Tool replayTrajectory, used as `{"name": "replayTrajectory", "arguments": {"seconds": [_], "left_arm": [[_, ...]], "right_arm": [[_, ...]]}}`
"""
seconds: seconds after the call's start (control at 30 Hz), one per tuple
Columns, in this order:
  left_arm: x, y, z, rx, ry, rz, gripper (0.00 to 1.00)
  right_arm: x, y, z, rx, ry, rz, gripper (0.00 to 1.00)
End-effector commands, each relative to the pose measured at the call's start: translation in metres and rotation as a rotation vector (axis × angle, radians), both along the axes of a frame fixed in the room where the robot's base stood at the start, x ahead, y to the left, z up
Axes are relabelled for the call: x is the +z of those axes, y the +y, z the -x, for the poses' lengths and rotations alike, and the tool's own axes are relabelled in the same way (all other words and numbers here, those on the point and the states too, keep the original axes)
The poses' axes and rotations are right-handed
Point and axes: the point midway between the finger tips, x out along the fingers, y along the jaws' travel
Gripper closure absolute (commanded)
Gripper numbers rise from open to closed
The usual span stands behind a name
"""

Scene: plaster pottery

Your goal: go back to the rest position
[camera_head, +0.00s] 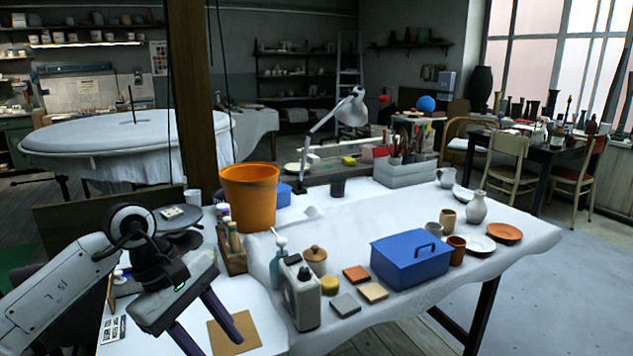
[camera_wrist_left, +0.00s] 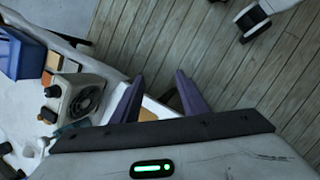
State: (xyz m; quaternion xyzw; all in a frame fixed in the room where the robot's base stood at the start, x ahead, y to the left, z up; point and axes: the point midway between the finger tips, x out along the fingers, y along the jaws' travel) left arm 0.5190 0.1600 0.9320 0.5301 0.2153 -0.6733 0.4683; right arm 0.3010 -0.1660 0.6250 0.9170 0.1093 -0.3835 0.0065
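My left gripper (camera_head: 220,344) is at the lower left of the head view, above the near left end of the white-covered table (camera_head: 400,325). Its two dark purple fingers are spread apart, with nothing between them. A brown square (camera_head: 236,333) lies beyond the fingers, partly hidden by one. In the left wrist view the gripper (camera_wrist_left: 157,80) shows open and empty, its fingers over the table edge and the wooden floor. My right gripper cannot be made out in either view.
On the table, an orange bucket (camera_head: 249,197), a grey box-shaped device (camera_head: 301,294), a blue toolbox (camera_head: 410,260) and a wooden holder (camera_head: 232,258) stand near my left arm. A wooden post (camera_head: 195,95) rises behind. Wooden floor (camera_wrist_left: 150,35) lies open beyond the table edge.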

Motion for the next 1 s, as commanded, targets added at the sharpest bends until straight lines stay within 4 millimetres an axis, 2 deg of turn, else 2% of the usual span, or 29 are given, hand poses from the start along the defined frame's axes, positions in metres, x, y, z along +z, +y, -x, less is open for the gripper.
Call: {"name": "replayTrajectory", "arguments": {"seconds": [0.03,0.17,0.2,0.3,0.4,0.47,0.57,0.67,0.77,0.8,0.87,0.9,0.97,1.0], "left_arm": [[-0.008,-0.018,0.008,0.012,0.032,0.066,0.60],[-0.018,-0.077,0.031,0.087,0.148,0.303,0.60],[-0.019,-0.100,0.041,0.129,0.212,0.407,0.60],[-0.005,-0.154,0.065,0.292,0.438,0.714,0.60],[0.018,-0.182,0.071,0.514,0.725,1.010,0.60],[0.029,-0.186,0.067,0.665,0.917,1.171,0.60],[0.031,-0.170,0.049,0.948,1.265,1.409,0.60],[0.003,-0.135,0.031,1.263,1.634,1.605,0.60],[-0.055,-0.091,0.027,1.604,2.014,1.760,0.60],[-0.081,-0.075,0.032,-1.569,-1.945,-1.634,0.60],[-0.120,-0.054,0.044,-1.481,-1.804,-1.436,0.60],[-0.146,-0.043,0.056,-1.423,-1.713,-1.316,0.60],[-0.183,-0.027,0.079,-1.339,-1.579,-1.157,0.60],[-0.205,-0.019,0.096,-1.284,-1.494,-1.062,0.60]], "right_arm": [[0.000,0.000,0.000,0.000,-0.001,0.000,0.35],[0.000,0.000,0.000,0.000,0.000,0.000,0.35],[0.000,0.000,0.000,0.000,0.000,0.000,0.35],[0.000,0.000,0.001,0.000,0.002,0.000,0.35],[-0.001,0.000,0.003,0.000,0.005,0.000,0.35],[-0.002,0.000,0.004,0.000,0.006,0.000,0.35],[-0.002,0.000,0.004,0.001,0.008,0.000,0.35],[-0.002,0.000,0.004,0.001,0.008,-0.001,0.35],[-0.002,0.001,0.004,0.001,0.008,-0.001,0.35],[-0.001,0.001,0.004,0.001,0.008,0.000,0.35],[-0.001,0.001,0.004,0.001,0.007,-0.001,0.35],[-0.001,0.001,0.004,0.001,0.007,-0.001,0.35],[-0.001,0.001,0.004,0.001,0.007,-0.001,0.35],[-0.001,0.001,0.004,0.001,0.007,-0.001,0.35]]}}
